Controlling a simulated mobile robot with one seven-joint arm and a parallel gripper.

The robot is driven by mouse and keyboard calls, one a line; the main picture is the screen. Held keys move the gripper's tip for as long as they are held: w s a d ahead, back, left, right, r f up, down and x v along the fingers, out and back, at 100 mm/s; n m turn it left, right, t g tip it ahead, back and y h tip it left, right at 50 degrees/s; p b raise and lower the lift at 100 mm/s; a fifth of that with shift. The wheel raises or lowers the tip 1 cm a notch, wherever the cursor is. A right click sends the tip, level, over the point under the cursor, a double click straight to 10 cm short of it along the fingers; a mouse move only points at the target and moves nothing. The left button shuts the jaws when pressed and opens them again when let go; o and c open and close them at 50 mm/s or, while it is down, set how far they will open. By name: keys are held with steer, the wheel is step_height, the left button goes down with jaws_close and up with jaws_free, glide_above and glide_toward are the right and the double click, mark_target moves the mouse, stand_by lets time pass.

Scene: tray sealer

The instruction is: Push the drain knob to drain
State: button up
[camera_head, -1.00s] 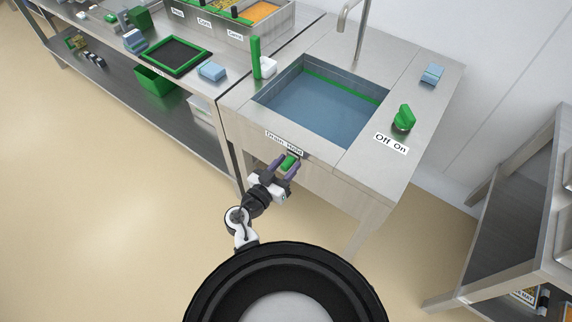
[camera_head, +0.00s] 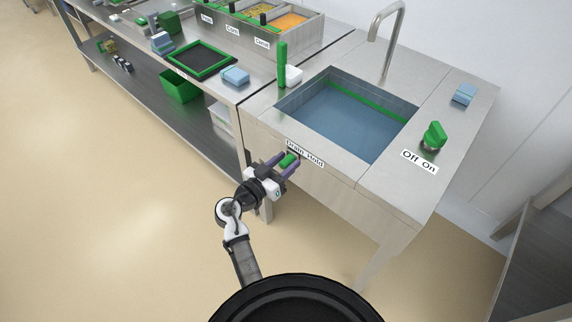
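The green drain knob (camera_head: 288,160) is on the front face of the sink unit, just below the "Drain Hold" label (camera_head: 304,153). My gripper (camera_head: 285,163) is at the knob, its two purple fingers apart, one on each side of it. I cannot tell whether the fingers touch the knob. The sink basin (camera_head: 345,118) behind it holds bluish water, with a green line along its far wall.
A green tap knob (camera_head: 433,136) stands by the "Off On" label at right, near a blue sponge (camera_head: 464,94). A faucet (camera_head: 388,40) rises behind the basin. A green-handled brush (camera_head: 282,65) stands at left. The floor left of my arm is clear.

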steer(key=shift+o, duration=0.4)
steer(key=shift+w+a, duration=0.2)
steer(key=shift+s, duration=0.1)
steer(key=shift+s+a, duration=0.2)
steer(key=shift+s, duration=0.05)
steer(key=b+v, duration=0.3)
steer(key=v, duration=1)
steer(key=shift+d, duration=0.1)
